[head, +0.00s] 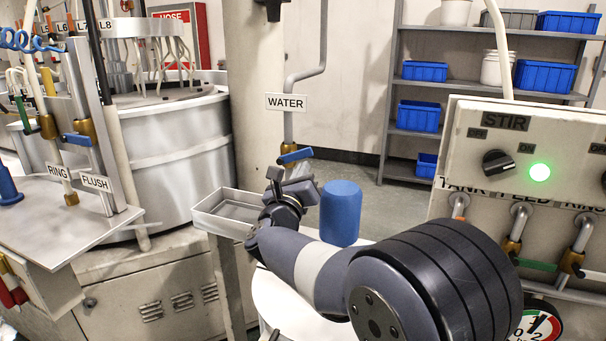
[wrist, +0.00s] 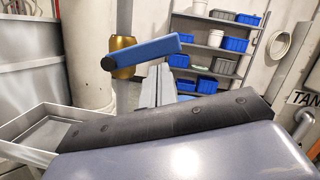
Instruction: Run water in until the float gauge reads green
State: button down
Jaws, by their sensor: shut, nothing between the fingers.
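The WATER sign (head: 286,102) hangs on a grey pipe by the pale column. Below it is a brass valve with a blue lever (head: 295,156). In the wrist view the lever (wrist: 152,50) sticks out to the right from the brass body (wrist: 123,60), tilted slightly up. My gripper (head: 300,172) is shut and empty, close below the lever. Its fingers (wrist: 158,85) show just under the lever in the wrist view; I cannot tell whether they touch it. A float gauge is not clearly seen. A round dial (head: 538,324) with red and green parts is cut off at bottom right.
A shallow metal tray (head: 205,218) is left of my gripper, and a blue cylinder (head: 341,212) stands right of it. A STIR panel (head: 470,150) with a lit green lamp and several taps fills the right. Shelves with blue bins (head: 418,116) stand behind.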

jog(key=shift+r+b, duration=0.15)
jog(key=shift+b, duration=0.25)
jog(key=shift+w+a+r+b, duration=0.15)
jog(key=shift+r+b, duration=0.2)
jog(key=shift+r, duration=0.2)
jog(key=shift+f, duration=0.15)
